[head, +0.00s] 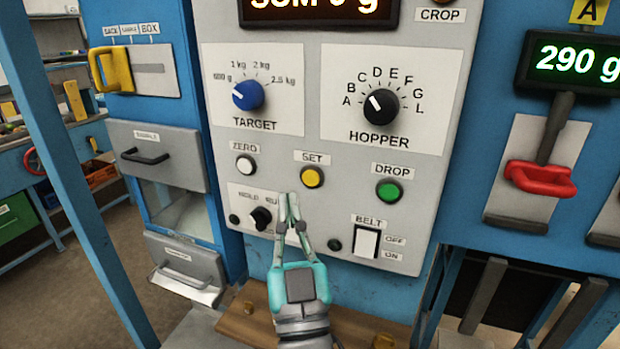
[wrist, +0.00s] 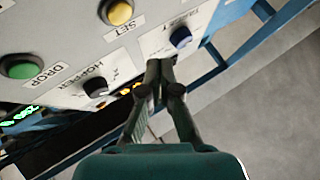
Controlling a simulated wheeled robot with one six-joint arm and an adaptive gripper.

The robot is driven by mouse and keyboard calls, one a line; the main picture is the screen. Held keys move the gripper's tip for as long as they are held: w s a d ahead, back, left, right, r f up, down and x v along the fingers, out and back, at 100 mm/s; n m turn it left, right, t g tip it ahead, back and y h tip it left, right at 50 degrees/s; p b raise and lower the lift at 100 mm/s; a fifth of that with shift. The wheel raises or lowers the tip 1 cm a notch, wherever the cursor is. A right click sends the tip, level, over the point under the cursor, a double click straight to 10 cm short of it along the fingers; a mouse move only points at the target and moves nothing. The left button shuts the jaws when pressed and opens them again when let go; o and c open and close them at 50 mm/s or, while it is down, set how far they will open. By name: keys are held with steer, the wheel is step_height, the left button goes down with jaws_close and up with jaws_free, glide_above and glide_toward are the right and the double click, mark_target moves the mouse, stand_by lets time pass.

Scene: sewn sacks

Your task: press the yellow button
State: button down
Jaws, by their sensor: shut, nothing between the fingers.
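The yellow button (head: 312,177) sits under the SET label on the grey control panel (head: 300,150). It also shows at the top of the wrist view (wrist: 119,13). My gripper (head: 288,198) is shut and empty, with its fingertips pointing up, in the picture just below and left of the yellow button. The fingertips appear apart from the button. In the wrist view my gripper's closed fingertips (wrist: 160,65) point toward the panel. The gap between fingertips and panel is hard to judge.
A white ZERO button (head: 245,165) and a green DROP button (head: 389,191) flank the yellow one. A blue TARGET knob (head: 247,95) and black HOPPER knob (head: 381,106) are above. A small black knob (head: 261,217) and BELT switch (head: 366,242) are near my gripper.

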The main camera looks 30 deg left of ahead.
steer(key=shift+w+a, duration=0.2)
steer(key=shift+w, duration=0.65)
steer(key=shift+w+a, duration=0.2)
steer(key=shift+w, duration=0.65)
steer(key=shift+w+a, duration=0.2)
steer(key=shift+w, duration=0.65)
steer(key=shift+w, duration=0.1)
steer(key=shift+w+a, duration=0.1)
steer(key=shift+w, duration=0.2)
steer(key=shift+w+a, duration=0.1)
steer(key=shift+w, duration=0.3)
steer(key=shift+s, duration=0.1)
stand_by(0.5)
steer(key=shift+s+d, duration=0.2)
steer(key=shift+s, duration=0.5)
steer(key=s, duration=0.2)
steer(key=s+d, duration=0.1)
steer(key=s, duration=0.2)
steer(key=shift+d, duration=0.1)
